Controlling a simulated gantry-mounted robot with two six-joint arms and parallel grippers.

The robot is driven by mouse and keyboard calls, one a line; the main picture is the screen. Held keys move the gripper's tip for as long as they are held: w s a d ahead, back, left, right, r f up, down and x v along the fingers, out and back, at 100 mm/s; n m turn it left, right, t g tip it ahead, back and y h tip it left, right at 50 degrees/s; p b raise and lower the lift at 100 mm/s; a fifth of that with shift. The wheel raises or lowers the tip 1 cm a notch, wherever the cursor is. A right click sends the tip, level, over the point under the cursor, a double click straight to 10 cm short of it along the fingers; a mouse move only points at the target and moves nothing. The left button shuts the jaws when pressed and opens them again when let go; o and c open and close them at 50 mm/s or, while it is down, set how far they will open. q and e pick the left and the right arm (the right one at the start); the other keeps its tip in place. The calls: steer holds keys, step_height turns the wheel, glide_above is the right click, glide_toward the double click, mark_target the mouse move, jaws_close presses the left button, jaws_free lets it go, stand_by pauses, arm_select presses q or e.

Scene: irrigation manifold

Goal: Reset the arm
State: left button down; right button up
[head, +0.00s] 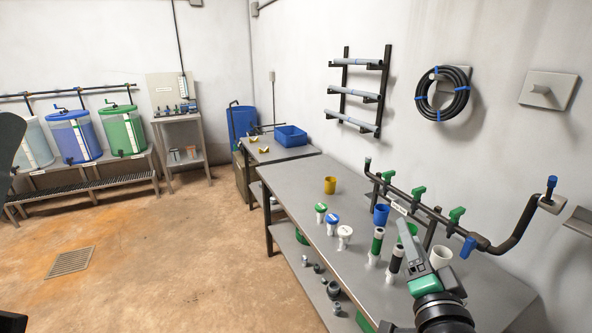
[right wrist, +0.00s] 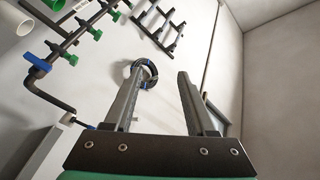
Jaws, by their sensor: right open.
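My right gripper (head: 408,232) is raised above the front right part of the grey workbench (head: 305,180). It also shows in the right wrist view (right wrist: 160,72), where its two fingers are spread apart with nothing between them. Its fingers point toward the wall. In the head view it overlaps the green cup behind it and partly hides the bench; I cannot tell its exact height. My left gripper is not in view; only dark parts show at the left edge of the head view.
On the bench stand a yellow cup (head: 330,185), a blue cup (head: 381,214), a white cup (head: 441,257) and several capped and tube-shaped parts. A dark manifold pipe (head: 427,210) with green valves runs along the wall. A hose coil (head: 443,93) hangs above. Floor at left is open.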

steer(key=s+a+r+n+t+y, duration=0.2)
steer(key=s+r+n+t, duration=0.35)
steer(key=s+r, duration=0.55)
steer(key=s+a+r+n+t+y, duration=0.15)
steer(key=s+r+n+t, duration=0.25)
steer(key=s+r+n, duration=0.7)
step_height(320, 180, up, 41)
steer(key=w+m+p, duration=0.1)
steer(key=m+p, duration=0.3)
steer(key=p, duration=3.4)
steer(key=shift+w+d, duration=0.3)
steer(key=shift+w, duration=0.1)
